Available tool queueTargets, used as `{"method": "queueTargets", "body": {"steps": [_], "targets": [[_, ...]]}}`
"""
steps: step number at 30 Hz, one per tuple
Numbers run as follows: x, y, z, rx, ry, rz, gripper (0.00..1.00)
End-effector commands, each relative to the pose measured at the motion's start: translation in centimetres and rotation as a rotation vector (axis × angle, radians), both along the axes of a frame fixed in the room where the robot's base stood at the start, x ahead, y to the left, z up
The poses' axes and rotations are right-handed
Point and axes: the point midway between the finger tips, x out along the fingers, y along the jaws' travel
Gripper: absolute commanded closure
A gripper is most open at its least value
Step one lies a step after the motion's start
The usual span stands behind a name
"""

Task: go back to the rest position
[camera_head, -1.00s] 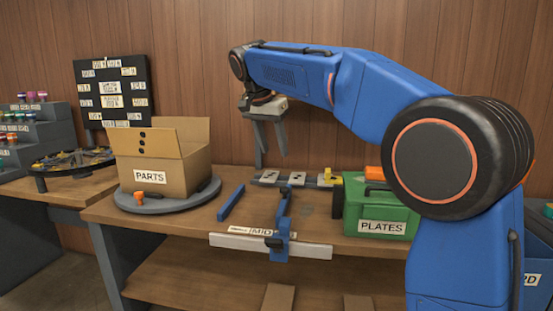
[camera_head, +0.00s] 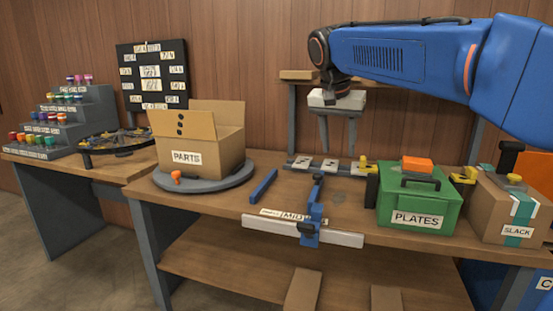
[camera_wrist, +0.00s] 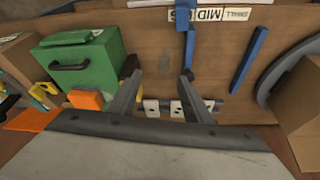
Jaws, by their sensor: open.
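My gripper (camera_head: 338,135) hangs from my blue arm, fingers pointing down, above the back of the wooden workbench (camera_head: 225,197). Its fingers are apart with nothing between them. In the wrist view my gripper (camera_wrist: 172,80) also shows two spread grey fingers. Below it lies a grey strip (camera_head: 318,165) with white marked plates, apart from the fingers. The blue frame piece (camera_head: 314,205) stands at the bench's front edge by the MID label, with a loose blue bar (camera_head: 263,186) to its left.
The open PARTS box (camera_head: 205,145) stands on a grey turntable (camera_head: 207,181). A green PLATES box (camera_head: 415,203) and a cardboard SLACK box (camera_head: 510,208) stand at right. A tiered rack (camera_head: 75,115) and a black board (camera_head: 152,75) are at left. A shelf post (camera_head: 292,118) rises behind.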

Motion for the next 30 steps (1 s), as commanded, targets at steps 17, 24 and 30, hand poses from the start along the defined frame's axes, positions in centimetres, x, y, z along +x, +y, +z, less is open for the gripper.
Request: {"method": "queueTargets", "body": {"steps": [17,24,30], "targets": [[-17.0,-8.8,-10.7,0.018,0.002,0.289,0.55],[-24.0,-10.7,-17.0,0.016,-0.019,0.394,0.55],[-29.0,-11.5,-22.7,0.006,-0.041,0.470,0.55]]}}
